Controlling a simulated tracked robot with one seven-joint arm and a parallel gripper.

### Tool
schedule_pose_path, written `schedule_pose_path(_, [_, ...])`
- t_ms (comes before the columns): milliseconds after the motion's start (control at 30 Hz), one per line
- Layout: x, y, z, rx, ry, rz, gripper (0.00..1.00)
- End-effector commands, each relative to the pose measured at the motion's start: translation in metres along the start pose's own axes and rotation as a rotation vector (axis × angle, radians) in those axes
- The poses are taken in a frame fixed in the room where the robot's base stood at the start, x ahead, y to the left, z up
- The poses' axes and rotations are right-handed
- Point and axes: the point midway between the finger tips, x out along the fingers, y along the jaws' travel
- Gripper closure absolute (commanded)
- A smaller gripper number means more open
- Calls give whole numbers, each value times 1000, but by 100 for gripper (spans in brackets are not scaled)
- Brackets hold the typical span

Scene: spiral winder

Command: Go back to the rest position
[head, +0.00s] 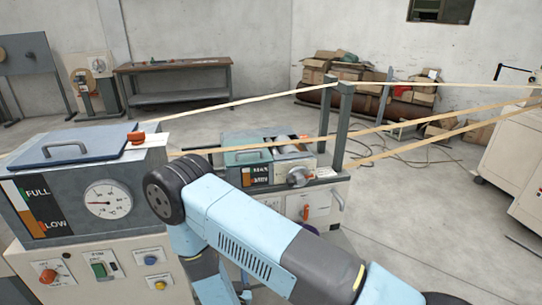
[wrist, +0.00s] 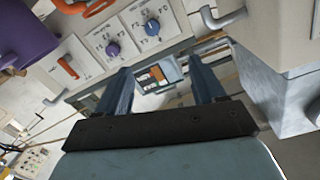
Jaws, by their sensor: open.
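My gripper (wrist: 163,88) shows in the wrist view with its two blue-grey fingers apart and nothing between them. Past the fingertips is a machine panel (wrist: 120,45) with a blue knob and a purple knob. In the head view my light blue arm reaches across the lower middle, in front of the machines. My gripper cannot be made out in the head view.
A second machine (head: 270,165) with rollers stands behind my arm. Tan strips (head: 400,125) stretch across the room. A white cabinet (head: 515,160) is at right. Open floor lies between.

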Motion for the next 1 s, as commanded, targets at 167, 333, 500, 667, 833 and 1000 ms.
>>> schedule_pose_path(167, [19,-3,-16,27,-32,33,31])
schedule_pose_path(333, [41,-7,-37,64,-77,70,31])
schedule_pose_path(500, [70,-10,-72,111,-148,113,31])
schedule_pose_path(667, [94,-11,-109,150,-218,141,31])
schedule_pose_path(833, [112,-9,-151,182,-290,158,31])
schedule_pose_path(1000, [124,-4,-197,203,-359,164,31])
